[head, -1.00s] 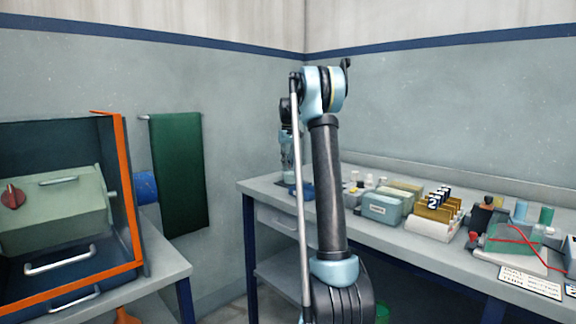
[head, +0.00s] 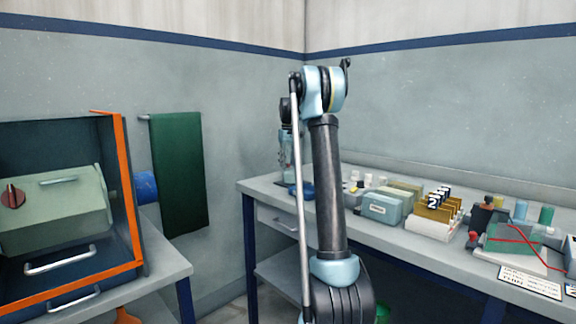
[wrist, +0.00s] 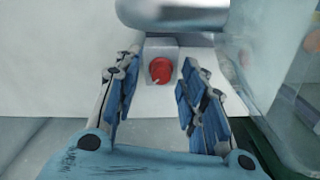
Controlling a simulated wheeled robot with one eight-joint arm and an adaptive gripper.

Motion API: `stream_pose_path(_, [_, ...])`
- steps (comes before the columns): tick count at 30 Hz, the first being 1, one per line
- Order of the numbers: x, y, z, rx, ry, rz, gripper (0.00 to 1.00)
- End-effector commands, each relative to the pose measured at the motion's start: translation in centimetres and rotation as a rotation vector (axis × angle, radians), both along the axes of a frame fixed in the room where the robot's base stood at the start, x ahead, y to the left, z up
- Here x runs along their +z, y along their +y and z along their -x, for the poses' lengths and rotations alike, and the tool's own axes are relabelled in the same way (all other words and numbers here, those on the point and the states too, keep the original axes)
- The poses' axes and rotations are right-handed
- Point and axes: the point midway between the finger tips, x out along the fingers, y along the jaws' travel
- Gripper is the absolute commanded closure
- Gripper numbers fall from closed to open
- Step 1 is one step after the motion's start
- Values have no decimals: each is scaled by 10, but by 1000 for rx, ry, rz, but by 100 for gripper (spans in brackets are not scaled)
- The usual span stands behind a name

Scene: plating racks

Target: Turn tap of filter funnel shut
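The red round tap (wrist: 160,70) sits on a small grey block (wrist: 160,50) in the wrist view, below a shiny metal cylinder (wrist: 175,12) that seems to be part of the filter funnel. A small pale mark shows at the knob's lower left. My gripper (wrist: 158,82) is open, with its blue-padded fingers on either side of the tap in the picture. No contact with the tap shows.
A clear, greenish-edged container (wrist: 285,75) stands close on the right in the wrist view. On the right bench (head: 400,240) are several boxes, a white card rack (head: 433,228) and bottles. An orange-edged cabinet (head: 128,190) stands on the left bench.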

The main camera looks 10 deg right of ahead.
Motion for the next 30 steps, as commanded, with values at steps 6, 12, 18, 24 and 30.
stream_pose_path(6, [3,0,0,0,0,0,62])
stream_pose_path(12, [29,0,0,0,1,0,62])
stream_pose_path(18, [67,0,-1,0,1,0,62])
stream_pose_path(24, [99,0,-1,0,1,0,62])
stream_pose_path(30, [115,0,-1,0,1,0,62])
